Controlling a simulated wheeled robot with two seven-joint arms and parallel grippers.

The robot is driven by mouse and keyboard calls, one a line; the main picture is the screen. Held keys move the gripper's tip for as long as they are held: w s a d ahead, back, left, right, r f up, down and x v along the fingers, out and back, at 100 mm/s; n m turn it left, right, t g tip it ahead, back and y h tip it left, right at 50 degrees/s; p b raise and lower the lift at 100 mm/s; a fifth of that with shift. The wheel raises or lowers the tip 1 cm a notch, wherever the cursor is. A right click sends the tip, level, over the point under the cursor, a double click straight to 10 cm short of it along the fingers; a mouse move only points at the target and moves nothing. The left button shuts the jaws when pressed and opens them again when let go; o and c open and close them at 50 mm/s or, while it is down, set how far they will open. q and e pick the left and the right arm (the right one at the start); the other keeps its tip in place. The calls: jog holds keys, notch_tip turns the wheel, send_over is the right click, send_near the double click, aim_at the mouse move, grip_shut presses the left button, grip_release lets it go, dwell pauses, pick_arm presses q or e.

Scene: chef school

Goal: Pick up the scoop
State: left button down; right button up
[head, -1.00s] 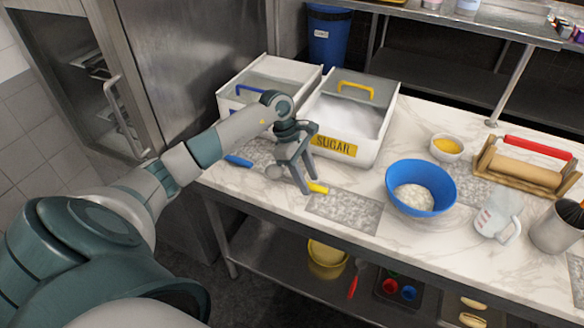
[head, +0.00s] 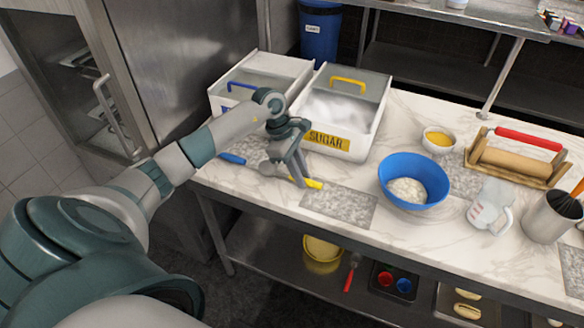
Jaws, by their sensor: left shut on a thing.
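A scoop with a yellow handle (head: 315,184) lies on the marble counter in front of the sugar bin (head: 345,152). Its rounded metal end (head: 267,169) shows to the left of my fingers. My left gripper (head: 299,181) points down over the scoop and is shut on its handle near the counter top. The fingers hide the middle of the scoop. A second scoop with a blue handle (head: 232,158) lies to the left, partly behind my arm. My right gripper is not in view.
A white bin with a blue-handled lid (head: 290,68) stands behind my left wrist. A blue bowl (head: 432,190) of white powder, a measuring cup (head: 489,213), a small yellow-filled bowl (head: 439,139) and a rolling pin (head: 518,163) stand right. A grey speckled slab (head: 340,207) lies in front.

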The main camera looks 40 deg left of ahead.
pick_arm(q)
jog(key=shift+r+b, duration=0.45)
jog(key=r+b, duration=0.2)
jog(key=r, duration=0.1)
jog(key=shift+d+r, duration=0.1)
jog(key=shift+d, duration=0.2)
jog(key=d+r+b, duration=0.4)
jog(key=d+r, duration=0.3)
jog(key=d, duration=0.4)
jog(key=shift+s, duration=0.4)
